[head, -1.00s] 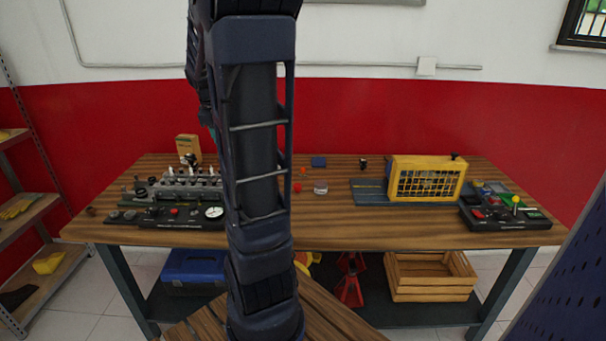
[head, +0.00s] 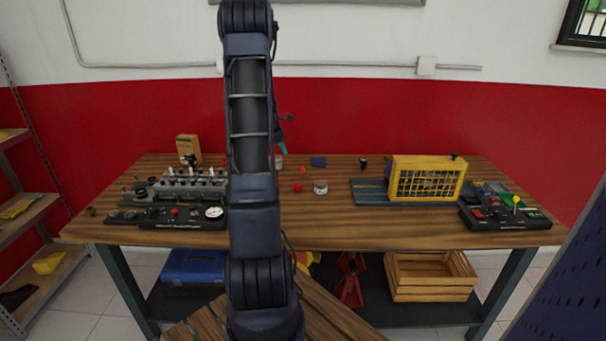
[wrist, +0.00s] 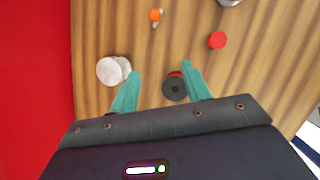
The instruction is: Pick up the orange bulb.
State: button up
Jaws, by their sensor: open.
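The orange bulb (head: 302,170) lies on the wooden workbench, just right of my arm in the head view. In the wrist view the orange bulb (wrist: 155,14) is near the top edge, with a small metal-looking end. My gripper (wrist: 158,76) is open and empty, its two teal fingers apart above the bench. The bulb is beyond the fingertips, towards the top of the wrist picture. In the head view one teal finger of my gripper (head: 281,140) shows beside my arm; the rest is hidden.
A white-grey cylinder (wrist: 110,70) is near the left fingertip. A black round part (wrist: 174,88) is between the fingers, and a red cap (wrist: 217,40) is to the upper right. A clear jar (head: 320,187) stands right of the bulb. The red wall (wrist: 35,80) borders the bench.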

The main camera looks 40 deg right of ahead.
jog(key=n, duration=0.2)
send_near(303, 172)
jog(key=shift+g, duration=0.3)
jog(key=x, duration=0.3)
jog(key=w+x, duration=0.1)
jog(key=x, duration=0.5)
jog(key=shift+w+d+f, duration=0.2)
jog(key=shift+w+f, duration=0.05)
jog(key=c, duration=1)
